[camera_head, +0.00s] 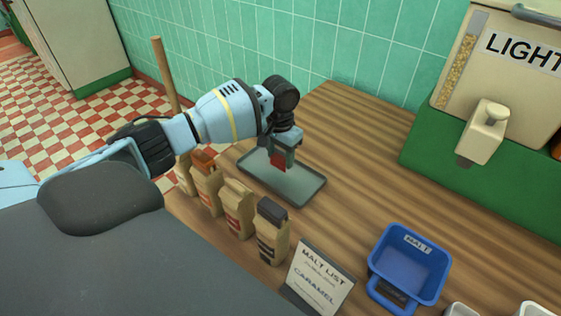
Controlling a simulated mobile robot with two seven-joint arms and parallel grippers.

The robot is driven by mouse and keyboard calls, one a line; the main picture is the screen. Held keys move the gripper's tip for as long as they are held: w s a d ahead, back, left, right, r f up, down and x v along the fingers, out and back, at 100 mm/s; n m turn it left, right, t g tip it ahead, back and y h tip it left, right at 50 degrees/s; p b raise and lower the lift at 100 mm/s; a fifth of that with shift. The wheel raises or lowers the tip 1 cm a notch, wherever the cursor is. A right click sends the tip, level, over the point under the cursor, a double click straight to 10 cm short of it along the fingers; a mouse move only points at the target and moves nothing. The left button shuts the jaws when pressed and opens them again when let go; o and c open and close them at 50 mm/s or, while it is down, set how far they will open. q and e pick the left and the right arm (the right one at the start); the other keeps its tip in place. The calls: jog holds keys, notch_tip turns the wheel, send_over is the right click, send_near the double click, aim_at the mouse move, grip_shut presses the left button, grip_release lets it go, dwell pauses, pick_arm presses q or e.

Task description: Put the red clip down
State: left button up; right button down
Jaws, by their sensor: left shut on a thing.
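My left gripper (287,148) reaches in from the left and points down over the grey tray (306,191). It is shut on the red clip (278,162), of which a small red piece shows below the fingers. The clip is over the left part of the tray; I cannot tell whether it touches the tray's surface. No other thing shows on the tray. My right gripper is not in view.
Several paper bags (239,208) stand in a row in front of the tray. A malt list sign (319,281) and a blue malt scoop bin (409,262) stand at the front right. A dispenser (487,130) stands at right. Bare wood lies right of the tray.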

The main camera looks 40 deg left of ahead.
aim_at(280, 158)
pick_arm(q)
notch_tip(280, 158, down, 3)
jog(key=shift+r, duration=0.1)
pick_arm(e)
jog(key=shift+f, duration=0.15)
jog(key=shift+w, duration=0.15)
pick_arm(q)
jog(key=o, duration=0.9)
jog(key=shift+o, duration=0.2)
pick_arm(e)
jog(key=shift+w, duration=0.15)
pick_arm(q)
notch_tip(280, 158, up, 11)
jog(key=shift+p, duration=0.55)
jog(key=shift+r, duration=0.55)
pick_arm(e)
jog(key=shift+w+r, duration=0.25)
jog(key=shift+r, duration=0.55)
